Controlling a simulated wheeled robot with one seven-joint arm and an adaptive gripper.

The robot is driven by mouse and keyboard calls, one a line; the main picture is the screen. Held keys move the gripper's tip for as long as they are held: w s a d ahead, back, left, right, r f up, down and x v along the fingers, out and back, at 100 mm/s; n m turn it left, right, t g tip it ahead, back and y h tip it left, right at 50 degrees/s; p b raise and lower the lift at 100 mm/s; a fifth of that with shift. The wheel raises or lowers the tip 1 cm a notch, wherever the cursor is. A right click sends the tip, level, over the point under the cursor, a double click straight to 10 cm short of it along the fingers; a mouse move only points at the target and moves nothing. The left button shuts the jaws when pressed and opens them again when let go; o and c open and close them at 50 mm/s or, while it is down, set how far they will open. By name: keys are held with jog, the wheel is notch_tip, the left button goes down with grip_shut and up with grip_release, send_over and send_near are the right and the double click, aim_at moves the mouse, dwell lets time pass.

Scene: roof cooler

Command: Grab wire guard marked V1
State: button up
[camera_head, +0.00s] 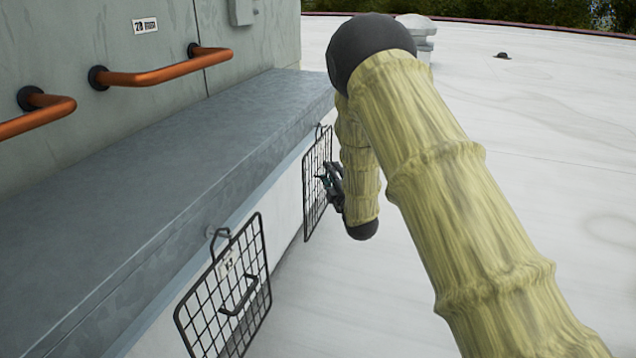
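Two black wire guards hang on the white side below the grey ledge. The nearer wire guard (258,262) has a handle and a small white tag whose marking is too small to read. The farther wire guard (312,193) hangs further along the ledge, and no marking is readable on it. My gripper (325,180) is at the right edge of the farther guard, partly in front of it. Whether its fingers touch the wires, or are open or shut, is too small to tell. My arm hides the area right of that guard.
The grey metal ledge (170,165) runs along the left. Orange pipes (165,72) and a small label plate (145,25) are on the cabinet wall above. The pale roof (560,150) is open at right. A vent cap (418,25) stands behind my arm.

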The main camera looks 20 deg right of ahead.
grip_shut()
jog(key=shift+r, duration=0.1)
